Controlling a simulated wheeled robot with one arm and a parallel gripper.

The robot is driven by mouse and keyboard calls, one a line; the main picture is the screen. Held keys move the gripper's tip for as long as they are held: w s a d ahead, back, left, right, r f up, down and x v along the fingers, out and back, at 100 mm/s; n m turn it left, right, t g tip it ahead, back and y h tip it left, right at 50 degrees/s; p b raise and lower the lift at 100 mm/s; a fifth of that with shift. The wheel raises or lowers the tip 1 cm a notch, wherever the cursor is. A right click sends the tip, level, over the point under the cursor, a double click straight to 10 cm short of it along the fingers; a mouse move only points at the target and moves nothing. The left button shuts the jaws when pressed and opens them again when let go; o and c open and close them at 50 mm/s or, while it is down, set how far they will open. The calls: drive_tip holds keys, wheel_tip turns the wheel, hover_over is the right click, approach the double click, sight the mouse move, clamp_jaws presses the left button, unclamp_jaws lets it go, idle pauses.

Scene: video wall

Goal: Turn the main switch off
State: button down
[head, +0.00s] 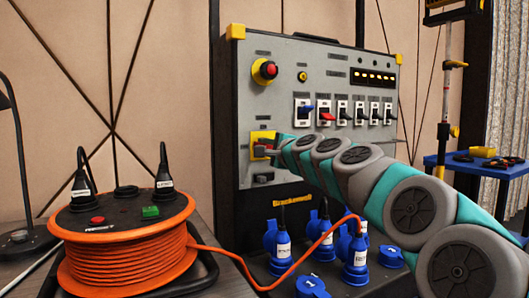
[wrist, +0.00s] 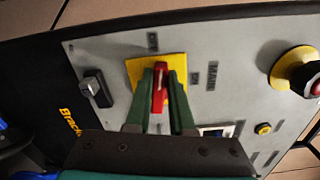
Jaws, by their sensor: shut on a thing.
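The main switch is a red handle (wrist: 160,88) on a yellow square plate (wrist: 141,72), with a "MAIN" label beside it in the wrist view. The plate also shows in the head view (head: 261,136), partly behind my gripper (head: 268,151). In the wrist view the green fingers of my gripper (wrist: 161,92) are closed on either side of the red handle. The handle points up the picture, toward a small label (wrist: 152,42) at the plate's edge that is too blurred to read surely. Another small label lies right of the plate.
A red mushroom button (head: 265,71) and a row of breaker switches (head: 340,111) sit higher on the grey panel. A black knob (wrist: 97,89) is beside the plate. Blue plugs (head: 355,250) stand below the arm. An orange cable reel (head: 125,250) is at left.

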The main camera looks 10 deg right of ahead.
drive_tip(key=shift+f+n+b, duration=0.3)
drive_tip(key=shift+n+b, duration=0.4)
drive_tip(key=shift+n, duration=0.4)
drive_tip(key=c, duration=0.8)
unclamp_jaws()
drive_tip(key=v, duration=0.7)
drive_tip(key=shift+s, duration=0.35)
drive_tip(key=shift+d, duration=0.1)
